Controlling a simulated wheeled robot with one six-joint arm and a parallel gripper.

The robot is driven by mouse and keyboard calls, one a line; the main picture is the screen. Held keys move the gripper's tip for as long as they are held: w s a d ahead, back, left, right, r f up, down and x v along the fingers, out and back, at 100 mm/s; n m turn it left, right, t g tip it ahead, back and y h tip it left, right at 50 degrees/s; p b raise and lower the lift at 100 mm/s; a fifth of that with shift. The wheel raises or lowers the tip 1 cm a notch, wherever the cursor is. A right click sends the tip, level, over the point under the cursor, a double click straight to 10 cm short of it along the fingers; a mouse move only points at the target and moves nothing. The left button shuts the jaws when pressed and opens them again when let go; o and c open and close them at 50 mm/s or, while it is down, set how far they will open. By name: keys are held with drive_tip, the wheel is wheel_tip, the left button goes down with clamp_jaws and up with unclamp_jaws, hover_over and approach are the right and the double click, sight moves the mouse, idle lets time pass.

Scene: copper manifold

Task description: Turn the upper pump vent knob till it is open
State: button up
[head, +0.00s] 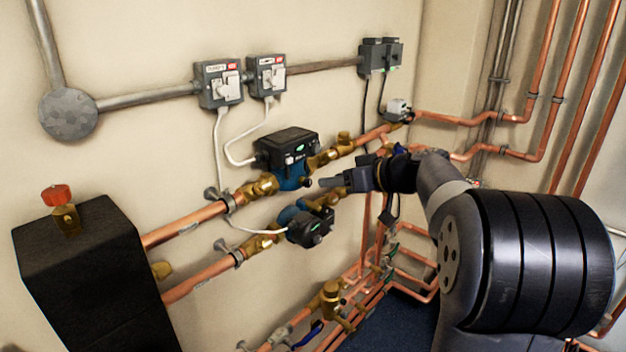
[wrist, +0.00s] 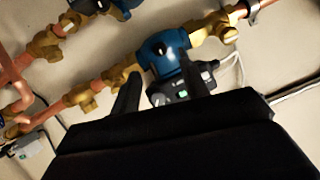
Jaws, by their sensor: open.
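The upper pump (head: 290,176) has a blue body under a black control box (head: 286,147) with a green light. It is on the upper copper pipe. The wrist view seems turned over; there the blue body (wrist: 163,58) lies just beyond my fingertips. A small dark knob (wrist: 160,47) with a pale mark shows on its face. Its turned position is too small to read. My gripper (head: 324,182) is open and empty, pointing left, just right of the pump in the head view. In the wrist view my gripper (wrist: 160,84) has its fingers apart, short of the knob.
The lower pump (head: 312,228) is close below, with a white cable. Brass valves (head: 262,184) flank the pumps. Switch boxes (head: 218,84) are on the wall above. A black box (head: 85,270) with a red-topped valve (head: 57,196) stands at left. More copper pipes run low and right.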

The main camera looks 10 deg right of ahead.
sight(310, 182)
drive_tip(key=p+x, duration=0.1)
drive_tip(key=x, duration=0.6)
drive_tip(key=shift+s, duration=0.1)
clamp_jaws()
